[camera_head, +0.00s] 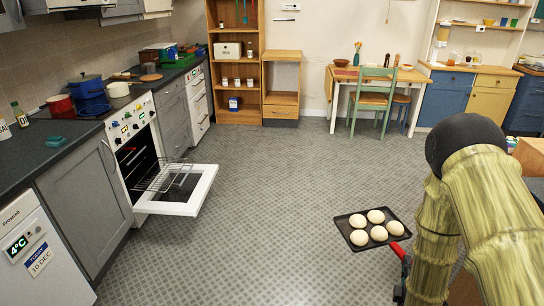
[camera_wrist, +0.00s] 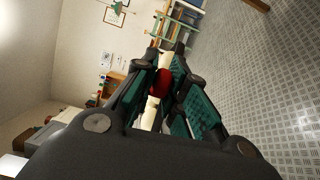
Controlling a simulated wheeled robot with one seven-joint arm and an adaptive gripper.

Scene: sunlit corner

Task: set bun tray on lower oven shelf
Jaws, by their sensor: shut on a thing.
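The bun tray (camera_head: 343,227) is a dark flat tray with several pale round buns and a red handle (camera_head: 398,250). In the head view it is held out over the floor, right of centre, and looks roughly level. My gripper (camera_head: 403,264) is shut on the red handle at the tray's near right corner; my arm partly hides it. The wrist view shows the red handle (camera_wrist: 160,83) between the gripper's fingers (camera_wrist: 168,75). The oven (camera_head: 128,125) stands at the left with its door (camera_head: 203,190) lowered open. A wire shelf (camera_head: 160,180) shows at its opening; the inside is dark.
A counter (camera_head: 55,150) with pots runs along the left, with a fridge (camera_head: 40,255) at the near left. A shelf unit (camera_head: 236,65), a table (camera_head: 345,75) and a green chair (camera_head: 375,98) stand at the back. The floor between the tray and the oven door is clear.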

